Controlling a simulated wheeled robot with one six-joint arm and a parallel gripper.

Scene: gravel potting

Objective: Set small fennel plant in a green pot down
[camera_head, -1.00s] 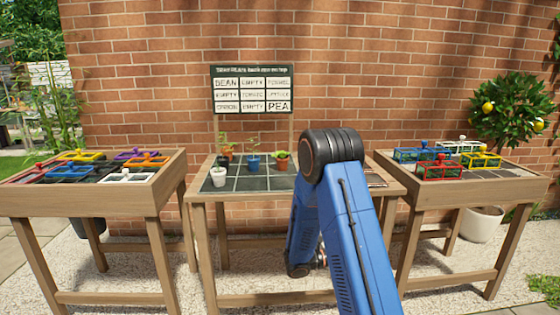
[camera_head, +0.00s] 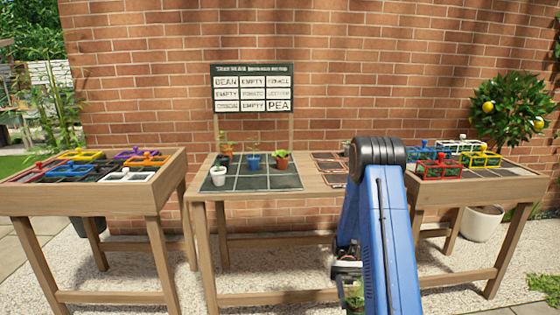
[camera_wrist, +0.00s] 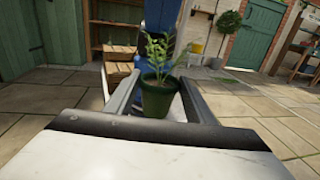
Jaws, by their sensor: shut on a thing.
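The small fennel plant, with feathery green leaves, stands upright in a dark green pot (camera_wrist: 158,100) in the wrist view. My gripper (camera_wrist: 158,88) is shut on this pot, with a finger on each side of it. In the head view my gripper (camera_head: 347,272) hangs low in front of the middle table (camera_head: 312,190), below its top. The plant (camera_head: 355,296) shows there only in part at the bottom edge, beside my blue arm.
The middle table bears a dark gridded mat (camera_head: 262,183) with a white pot (camera_head: 218,176), a blue pot (camera_head: 254,162) and an orange pot (camera_head: 282,162). A reddish gridded mat (camera_head: 328,157) lies to its right, partly hidden by my arm. Side tables hold coloured frames. A sign board (camera_head: 252,88) stands behind.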

